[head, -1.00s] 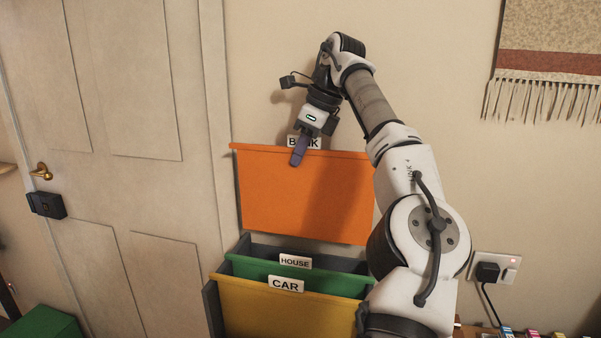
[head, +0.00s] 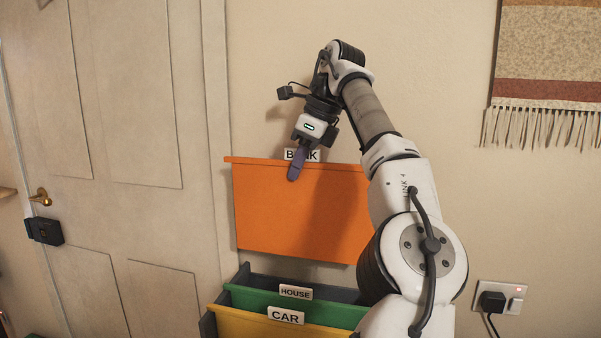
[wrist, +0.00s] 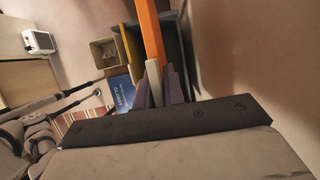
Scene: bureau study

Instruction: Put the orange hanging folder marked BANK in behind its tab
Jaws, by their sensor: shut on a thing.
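The orange folder (head: 300,215) hangs upright in the air in the head view, with its white BANK tab (head: 314,156) at the top edge, partly hidden by a finger. My gripper (head: 296,172) is shut on the folder's top edge at the tab. The folder's edge (wrist: 148,35) also shows between the fingers (wrist: 160,88) in the wrist view. Below it, the grey file box (head: 207,325) holds a green folder (head: 255,299) with a HOUSE tab (head: 295,292) and, in front, a yellow folder (head: 250,325) with a CAR tab (head: 286,315). The folder's bottom edge is above the box.
The wall is close behind the folder. A panelled door (head: 130,200) with a brass handle stands at left. A socket with a plug (head: 492,300) is at lower right, and a fringed hanging (head: 550,80) is at upper right. The wrist view shows a blue book (wrist: 121,93) and a bin (wrist: 104,52).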

